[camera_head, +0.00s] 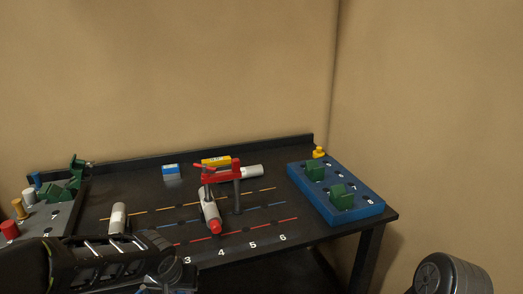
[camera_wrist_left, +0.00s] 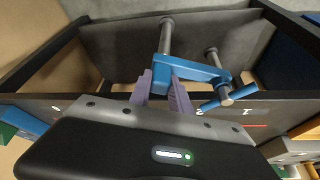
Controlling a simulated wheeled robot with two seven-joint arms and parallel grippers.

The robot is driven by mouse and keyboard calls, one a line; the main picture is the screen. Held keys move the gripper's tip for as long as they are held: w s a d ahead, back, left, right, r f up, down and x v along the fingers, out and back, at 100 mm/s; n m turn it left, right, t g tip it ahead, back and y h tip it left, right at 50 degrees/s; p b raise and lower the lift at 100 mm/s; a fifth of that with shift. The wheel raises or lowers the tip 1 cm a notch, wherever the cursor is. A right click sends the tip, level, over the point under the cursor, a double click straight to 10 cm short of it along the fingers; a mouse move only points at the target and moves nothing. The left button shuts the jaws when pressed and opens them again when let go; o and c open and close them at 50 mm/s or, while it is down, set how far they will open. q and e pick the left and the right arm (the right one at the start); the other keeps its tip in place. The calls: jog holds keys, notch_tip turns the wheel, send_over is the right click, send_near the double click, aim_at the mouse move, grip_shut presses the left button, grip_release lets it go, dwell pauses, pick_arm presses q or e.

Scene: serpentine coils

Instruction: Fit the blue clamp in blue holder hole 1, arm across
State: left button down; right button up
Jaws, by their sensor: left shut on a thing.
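My left gripper (camera_wrist_left: 162,92) is shut on the blue clamp (camera_wrist_left: 195,72) in the left wrist view. The clamp has a blue arm, a long grey post (camera_wrist_left: 166,36), and a grey screw with a blue cross handle (camera_wrist_left: 228,96). A blue block (camera_head: 368,212) with white markings lies at the table's right end and carries two green blocks (camera_head: 342,196). I cannot tell which hole is 1. My right gripper is not in view.
A red clamp (camera_head: 222,178) stands mid-table over a white tube with a red end (camera_head: 211,211). Orange, blue and red lines cross the dark table. A white cylinder (camera_head: 118,218) stands at left. A grey tray (camera_head: 48,222) at far left holds coloured pieces.

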pick_arm(q)
jog(key=shift+r, duration=0.1)
dwell(0.3)
jog(key=s+d+r+m+h, duration=0.1)
jog(key=s+d+r+m, duration=0.1)
jog(key=d+m, duration=0.2)
jog(key=s+d+r+m+h, duration=0.2)
jog(key=d+r+m, duration=0.1)
jog(key=d, duration=0.7)
jog(key=shift+s+d+m+g, duration=0.2)
jog(key=shift+d+m+g, duration=0.1)
jog(key=shift+m+g, duration=0.15)
jog(key=w+d+f+m+g+h, duration=0.1)
jog(key=w+d+f+m, duration=0.2)
jog(key=w+f+m, duration=0.1)
jog(key=shift+d+f+m, duration=0.25)
jog(key=shift+f+m, duration=0.1)
jog(key=shift+f, duration=0.05)
jog(key=shift+g, duration=0.25)
